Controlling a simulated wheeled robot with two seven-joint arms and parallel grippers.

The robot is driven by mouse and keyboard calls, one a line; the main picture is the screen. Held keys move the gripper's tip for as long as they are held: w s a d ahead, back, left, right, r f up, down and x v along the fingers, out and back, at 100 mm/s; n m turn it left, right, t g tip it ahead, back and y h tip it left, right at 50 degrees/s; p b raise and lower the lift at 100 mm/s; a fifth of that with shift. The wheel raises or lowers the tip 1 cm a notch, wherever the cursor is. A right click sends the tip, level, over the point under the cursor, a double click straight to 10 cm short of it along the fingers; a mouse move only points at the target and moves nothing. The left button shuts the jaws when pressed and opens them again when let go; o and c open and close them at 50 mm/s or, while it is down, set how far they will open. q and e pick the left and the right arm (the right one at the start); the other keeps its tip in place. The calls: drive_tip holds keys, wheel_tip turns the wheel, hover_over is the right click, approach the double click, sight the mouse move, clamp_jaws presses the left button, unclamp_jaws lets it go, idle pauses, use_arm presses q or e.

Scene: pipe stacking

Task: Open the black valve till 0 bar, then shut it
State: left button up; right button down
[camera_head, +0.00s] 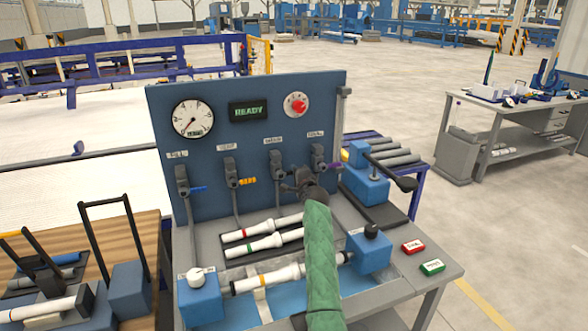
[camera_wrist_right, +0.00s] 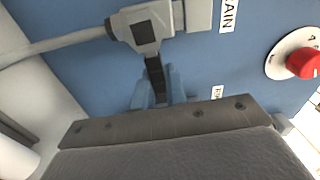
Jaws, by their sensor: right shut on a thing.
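The black valve (camera_head: 278,168) is third from the left on the blue panel, under a label. Its body and black handle (camera_wrist_right: 154,72) show in the right wrist view, below a label ending in "AIN". My right gripper (camera_head: 289,187) reaches the valve from the front right. In the wrist view its fingers (camera_wrist_right: 154,92) are shut on the end of the black handle. My green-sleeved right arm comes up from the bottom of the head view. The round white gauge (camera_head: 192,118) is at the panel's upper left; its needle points to the lower left, but the figures are too small to read. My left gripper is not in view.
The panel also carries a lit READY display (camera_head: 249,111), a red knob (camera_head: 297,104), and valves with blue (camera_head: 197,188), orange (camera_head: 247,181) and purple (camera_head: 333,166) handles. White pipes (camera_head: 255,244) lie on the bench below.

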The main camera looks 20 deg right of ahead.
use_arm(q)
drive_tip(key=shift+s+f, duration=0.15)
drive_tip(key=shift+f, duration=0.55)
use_arm(e)
drive_tip(key=shift+f+m, duration=0.15)
drive_tip(key=shift+m, duration=0.25)
drive_tip(key=c, duration=1.4)
unclamp_jaws()
drive_tip(key=shift+d+f, duration=0.1)
drive_tip(key=shift+c, duration=0.2)
drive_tip(key=shift+s, duration=0.1)
